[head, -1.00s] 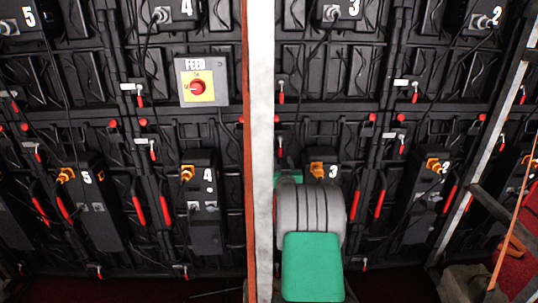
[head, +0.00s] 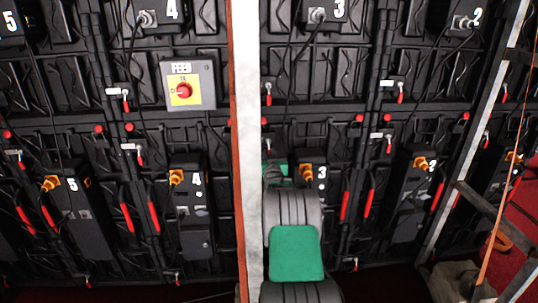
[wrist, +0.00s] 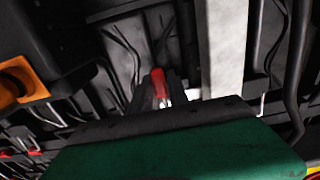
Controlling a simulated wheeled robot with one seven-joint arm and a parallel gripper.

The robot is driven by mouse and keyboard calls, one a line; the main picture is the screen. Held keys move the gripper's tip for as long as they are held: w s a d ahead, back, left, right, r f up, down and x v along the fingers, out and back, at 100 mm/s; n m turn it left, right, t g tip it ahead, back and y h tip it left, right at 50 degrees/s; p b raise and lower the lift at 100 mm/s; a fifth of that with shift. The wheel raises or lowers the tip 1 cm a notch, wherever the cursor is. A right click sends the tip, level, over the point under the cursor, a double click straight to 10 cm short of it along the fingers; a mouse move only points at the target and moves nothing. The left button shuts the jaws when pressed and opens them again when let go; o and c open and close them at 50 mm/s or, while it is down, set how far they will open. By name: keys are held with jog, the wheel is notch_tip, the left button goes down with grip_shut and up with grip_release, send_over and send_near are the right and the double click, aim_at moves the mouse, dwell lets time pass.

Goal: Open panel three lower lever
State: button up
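The panel marked 3 has its lower box (head: 322,172) just right of the white post (head: 247,150). An orange connector (head: 306,173) is on that box. In the wrist view a red-handled lever (wrist: 158,84) with a metal end stands just past the dark edge of my gripper (wrist: 180,125), between the orange connector (wrist: 20,78) and the white post (wrist: 222,45). Contact cannot be told. In the head view my green and grey arm covers the area left of the box, hiding this lever. The gripper's fingers are not clearly seen, so its opening is unclear.
An upper red lever (head: 268,96) hangs beside the post. Another red lever (head: 389,144) is farther right, and a small one (head: 355,264) is low down. A feed switch box (head: 190,86) is left of the post. A metal frame (head: 470,130) stands at right.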

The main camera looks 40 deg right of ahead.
grip_shut()
jog(key=shift+d+f+b, duration=0.1)
jog(key=shift+b, duration=0.3)
jog(key=shift+s+n, duration=0.1)
jog(key=shift+n, duration=0.2)
jog(key=d+n+b, duration=0.1)
jog(key=n+b, duration=0.3)
jog(key=s+d+r+n+b, duration=0.1)
jog(key=n+b, duration=0.3)
jog(key=b, duration=0.1)
jog(key=s+d+r+n+b, duration=0.1)
jog(key=n+b, duration=0.3)
jog(key=b, duration=0.1)
jog(key=shift+r+n, duration=0.15)
jog(key=shift+n, duration=0.15)
jog(key=shift+s+d+r+n+b, duration=0.1)
jog(key=shift+r+n+b, duration=0.45)
jog(key=shift+n, duration=0.65)
jog(key=shift+s+d+r+n+b, duration=0.1)
jog(key=shift+r+n+b, duration=0.45)
jog(key=shift+n, duration=0.65)
